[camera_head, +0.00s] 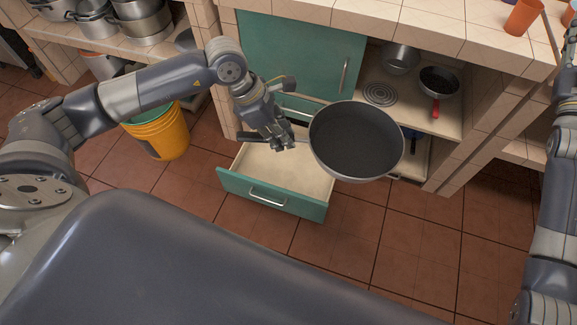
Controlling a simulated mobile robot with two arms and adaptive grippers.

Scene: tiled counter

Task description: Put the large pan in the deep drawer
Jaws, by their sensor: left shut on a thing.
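The large pan (356,141) has a dark inside and a light metal rim. It is held up in the air, over the right part of the open drawer and beyond its right side. My left gripper (284,142) is shut on the pan's handle, left of the pan's bowl. The deep drawer (269,191) has a teal front with a metal handle and is pulled out from under the counter. The part of its pale inside that shows looks empty; the pan and gripper hide the rest. My right gripper is out of view; only my right arm shows at the right edge.
A teal cabinet door (300,58) is above the drawer. An open shelf to its right holds a small pan with a red handle (438,82), a metal pot (400,58) and a coil trivet (379,94). A yellow bucket (160,135) stands left. The tiled floor (400,235) in front is clear.

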